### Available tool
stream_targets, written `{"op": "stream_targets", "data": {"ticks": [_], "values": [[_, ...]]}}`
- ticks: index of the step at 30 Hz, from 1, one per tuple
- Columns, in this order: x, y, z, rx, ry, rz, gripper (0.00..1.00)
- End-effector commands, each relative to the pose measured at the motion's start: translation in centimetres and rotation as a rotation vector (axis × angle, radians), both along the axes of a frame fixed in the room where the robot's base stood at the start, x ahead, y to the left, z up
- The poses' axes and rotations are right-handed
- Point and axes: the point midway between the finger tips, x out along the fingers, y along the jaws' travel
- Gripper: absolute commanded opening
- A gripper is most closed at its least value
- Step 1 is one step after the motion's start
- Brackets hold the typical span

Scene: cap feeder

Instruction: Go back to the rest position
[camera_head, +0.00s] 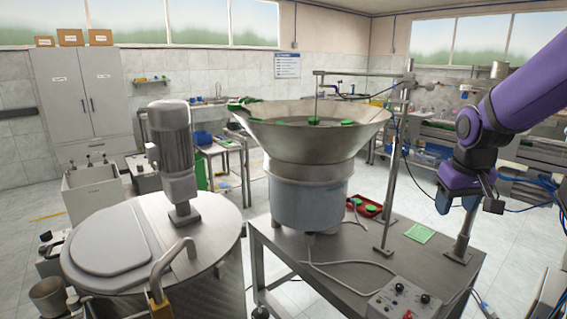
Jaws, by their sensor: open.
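My gripper (468,208) hangs at the right of the view, on the end of my purple and dark arm. It points down over the right side of the metal table (345,271). Its jaws are open, and I see nothing between them. The steel feeder bowl (312,142) stands on the table to the left of my gripper, well apart from it. Green caps (314,121) lie in the bowl; its deeper inside is partly hidden by the rim.
A red tray (366,206) with green caps and a green card (419,233) lie on the table. A metal stand (394,170) rises between bowl and gripper. A control box (403,299) sits at the front. A motor-topped tank (150,245) stands left.

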Motion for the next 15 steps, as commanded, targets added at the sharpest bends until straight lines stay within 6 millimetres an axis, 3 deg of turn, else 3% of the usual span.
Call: {"op": "stream_targets", "data": {"ticks": [6, 15], "values": [[-5.5, 2.0, 4.3, 0.008, -0.066, -0.007, 0.54], [-13.3, 4.3, 7.7, 0.037, -0.149, -0.013, 0.54]]}}
